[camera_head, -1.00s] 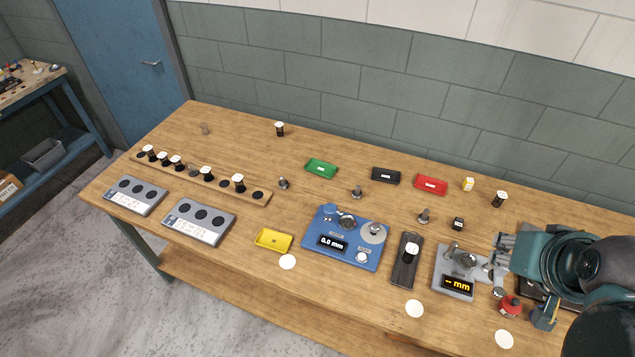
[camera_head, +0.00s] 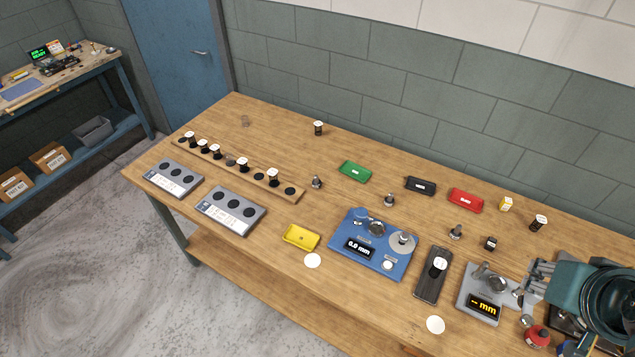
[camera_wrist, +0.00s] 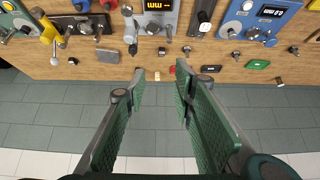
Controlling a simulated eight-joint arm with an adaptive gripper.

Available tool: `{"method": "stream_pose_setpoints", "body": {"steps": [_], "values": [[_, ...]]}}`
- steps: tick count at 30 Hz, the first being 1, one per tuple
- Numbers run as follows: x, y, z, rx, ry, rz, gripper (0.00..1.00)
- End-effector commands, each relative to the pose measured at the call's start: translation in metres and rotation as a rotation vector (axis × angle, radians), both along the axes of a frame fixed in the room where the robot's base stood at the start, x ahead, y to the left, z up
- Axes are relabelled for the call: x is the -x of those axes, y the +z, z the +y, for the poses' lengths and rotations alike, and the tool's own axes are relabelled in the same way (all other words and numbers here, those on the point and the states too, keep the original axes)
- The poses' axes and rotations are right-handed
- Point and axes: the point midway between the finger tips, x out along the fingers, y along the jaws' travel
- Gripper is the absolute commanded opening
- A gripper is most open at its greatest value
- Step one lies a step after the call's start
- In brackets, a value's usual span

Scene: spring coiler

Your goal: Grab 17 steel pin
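Several dark pins with white tops stand in the wooden rack (camera_head: 240,172) at the left of the bench, among empty dark holes. Another white-topped pin (camera_head: 318,128) stands alone at the back, and one more (camera_head: 538,223) stands at the back right. Bare metal pieces (camera_head: 316,182) (camera_head: 389,200) (camera_head: 456,232) stand mid-bench. The numbers are too small to read, so I cannot tell which is 17. My gripper (camera_head: 530,281) is at the right, beside the grey gauge. In the wrist view my gripper (camera_wrist: 160,80) is open and empty, its green-padded fingers apart.
A blue gauge (camera_head: 345,257), a dark stand (camera_head: 424,288), a grey gauge (camera_head: 466,302) and a red-bodied item (camera_head: 537,336) line the front. Green (camera_head: 354,171), black (camera_head: 420,186), red (camera_head: 465,201) and yellow (camera_head: 301,238) trays lie around. The back middle is fairly clear.

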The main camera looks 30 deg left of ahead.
Motion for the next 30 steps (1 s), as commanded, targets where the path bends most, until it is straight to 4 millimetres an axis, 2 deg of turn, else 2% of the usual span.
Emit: {"method": "stream_pose_setpoints", "body": {"steps": [14,20,30], "values": [[-0.006,0.004,0.005,0.004,0.017,0.007,0.27],[-0.024,0.013,0.017,0.017,0.059,0.027,0.27],[-0.07,0.03,0.052,0.052,0.168,0.077,0.27]]}}
